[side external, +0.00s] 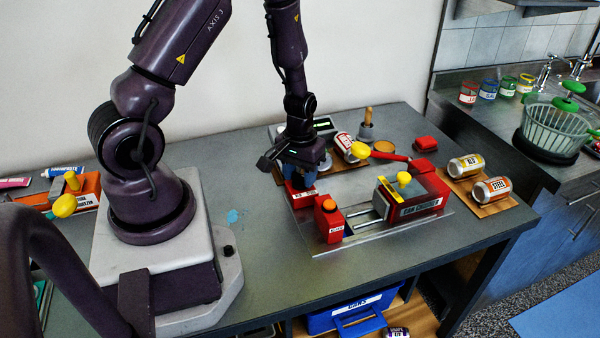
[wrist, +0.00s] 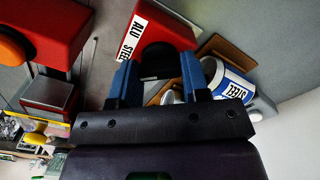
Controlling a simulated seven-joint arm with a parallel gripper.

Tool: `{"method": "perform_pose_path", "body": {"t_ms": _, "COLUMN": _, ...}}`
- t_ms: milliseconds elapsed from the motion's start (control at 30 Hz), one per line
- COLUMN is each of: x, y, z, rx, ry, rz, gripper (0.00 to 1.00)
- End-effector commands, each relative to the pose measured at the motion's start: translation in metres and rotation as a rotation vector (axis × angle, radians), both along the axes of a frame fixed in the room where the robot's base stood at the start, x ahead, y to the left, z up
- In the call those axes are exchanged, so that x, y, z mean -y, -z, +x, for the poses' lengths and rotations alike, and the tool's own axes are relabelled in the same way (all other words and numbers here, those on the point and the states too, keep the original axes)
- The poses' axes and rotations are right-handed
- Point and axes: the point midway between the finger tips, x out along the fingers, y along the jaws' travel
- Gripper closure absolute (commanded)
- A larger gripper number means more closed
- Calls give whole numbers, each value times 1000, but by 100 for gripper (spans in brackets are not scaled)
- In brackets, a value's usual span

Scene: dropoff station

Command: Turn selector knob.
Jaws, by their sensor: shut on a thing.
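The selector knob (wrist: 163,58) is a dark round knob on a red box (wrist: 128,22) with a white label reading ALU and STEEL. My gripper (wrist: 160,72) has its two blue fingers on either side of the knob and is shut on it. There the fingers hide the knob. Which label the knob points to cannot be told.
A red block with an orange button (side external: 330,215) stands in front of the selector box. A red-labelled can (side external: 344,145) lies behind my gripper. Cans marked ALU (side external: 465,165) and STEEL (side external: 491,190) lie at the right.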

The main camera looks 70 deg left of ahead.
Motion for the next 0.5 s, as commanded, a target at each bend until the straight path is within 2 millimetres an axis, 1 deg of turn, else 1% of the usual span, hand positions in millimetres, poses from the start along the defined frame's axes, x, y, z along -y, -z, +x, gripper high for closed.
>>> {"method": "perform_pose_path", "body": {"t_ms": 367, "x": 0, "y": -1, "z": 0, "rx": -1, "ry": -12, "rz": -2, "gripper": 81}}
{"method": "perform_pose_path", "body": {"t_ms": 400, "x": 0, "y": -1, "z": 0, "rx": -1, "ry": -12, "rz": -2, "gripper": 55}}
{"method": "perform_pose_path", "body": {"t_ms": 467, "x": 0, "y": -1, "z": 0, "rx": -1, "ry": -11, "rz": -2, "gripper": 41}}
{"method": "perform_pose_path", "body": {"t_ms": 500, "x": 0, "y": -1, "z": 0, "rx": 0, "ry": -10, "rz": -1, "gripper": 32}}
